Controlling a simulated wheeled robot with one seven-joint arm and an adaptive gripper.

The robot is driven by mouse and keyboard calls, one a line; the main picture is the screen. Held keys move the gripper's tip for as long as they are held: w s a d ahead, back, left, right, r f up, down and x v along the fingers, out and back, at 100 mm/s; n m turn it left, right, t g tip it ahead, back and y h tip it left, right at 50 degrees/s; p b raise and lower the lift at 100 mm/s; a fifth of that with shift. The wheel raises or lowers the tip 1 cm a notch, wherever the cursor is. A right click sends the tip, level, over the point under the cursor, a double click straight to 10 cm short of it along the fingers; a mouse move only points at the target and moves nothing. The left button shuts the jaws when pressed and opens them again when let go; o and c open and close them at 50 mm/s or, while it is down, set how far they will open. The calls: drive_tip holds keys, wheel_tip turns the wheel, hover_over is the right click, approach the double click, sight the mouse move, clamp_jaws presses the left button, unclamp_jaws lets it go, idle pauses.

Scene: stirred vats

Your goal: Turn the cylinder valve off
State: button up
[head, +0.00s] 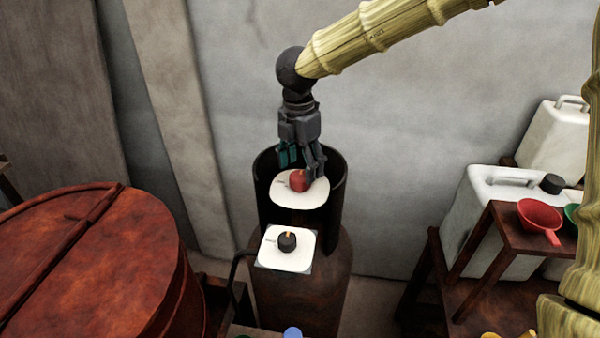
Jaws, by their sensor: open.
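The gas cylinder (335,262) is rusty brown and stands upright against the grey wall. A dark, open-fronted collar (338,195) surrounds its top. Inside the collar, a red knob (298,181) with an orange mark sits on a round white plate (314,199). Lower in front, a black knob (287,241) with an orange mark sits on a square white plate (299,261). My gripper (302,166) points down from above, inside the collar. Its fingers are open, at and just above the red knob; whether they touch it is unclear. Small print on the plates is unreadable.
A large round rusty vat with a lid (110,265) stands at the left. At the right, a wooden stand (512,232) holds a red funnel or scoop (540,217), with white jerrycans (483,195) behind. The collar wall closely surrounds my gripper.

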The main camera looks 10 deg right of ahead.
sight(299, 173)
wheel_tip(299, 173, up, 9)
drive_tip(key=shift+a, duration=0.15)
drive_tip(key=shift+w, duration=0.15)
